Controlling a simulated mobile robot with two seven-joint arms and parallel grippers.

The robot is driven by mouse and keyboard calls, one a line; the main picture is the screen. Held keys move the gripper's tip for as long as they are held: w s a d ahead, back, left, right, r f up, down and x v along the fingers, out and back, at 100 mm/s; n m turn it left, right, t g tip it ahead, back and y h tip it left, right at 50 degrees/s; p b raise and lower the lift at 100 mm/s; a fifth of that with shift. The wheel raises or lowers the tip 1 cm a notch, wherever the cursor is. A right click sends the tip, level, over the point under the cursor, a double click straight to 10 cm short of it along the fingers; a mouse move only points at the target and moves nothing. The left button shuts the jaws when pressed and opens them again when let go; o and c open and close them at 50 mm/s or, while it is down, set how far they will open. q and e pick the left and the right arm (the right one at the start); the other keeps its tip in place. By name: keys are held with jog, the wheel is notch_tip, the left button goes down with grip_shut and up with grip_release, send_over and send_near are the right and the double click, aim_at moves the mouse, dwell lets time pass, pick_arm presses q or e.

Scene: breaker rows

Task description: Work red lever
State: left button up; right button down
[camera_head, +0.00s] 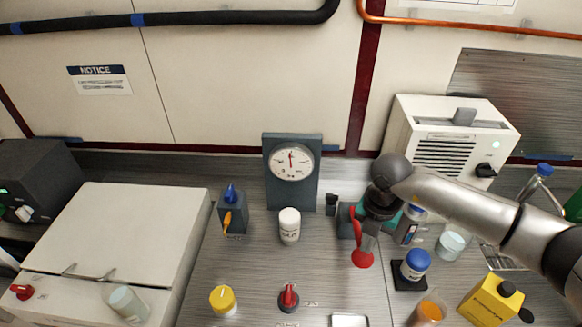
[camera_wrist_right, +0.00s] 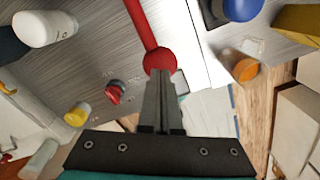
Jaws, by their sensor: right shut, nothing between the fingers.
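The red lever (camera_head: 355,222) has a thin red arm and a round red knob at its near, lower end. It stands right of the gauge. My right gripper (camera_head: 367,246) is shut and empty, with its fingertips right at the lever's knob. In the right wrist view the red knob (camera_wrist_right: 159,60) sits at the tips of the shut fingers (camera_wrist_right: 160,80), touching or nearly so. The knob is not between the fingers. The lever's base is partly hidden by my right wrist. My left gripper is not in view.
A gauge (camera_head: 291,160) stands behind a white bottle (camera_head: 289,226). A blue-and-orange lever unit (camera_head: 232,213) is at left. A yellow knob (camera_head: 222,300) and a red knob (camera_head: 288,298) sit in front.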

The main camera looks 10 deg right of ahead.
jog(key=shift+r+p, duration=2.1)
jog(key=shift+r, duration=0.5)
jog(key=shift+f, duration=0.1)
jog(key=shift+s, duration=0.1)
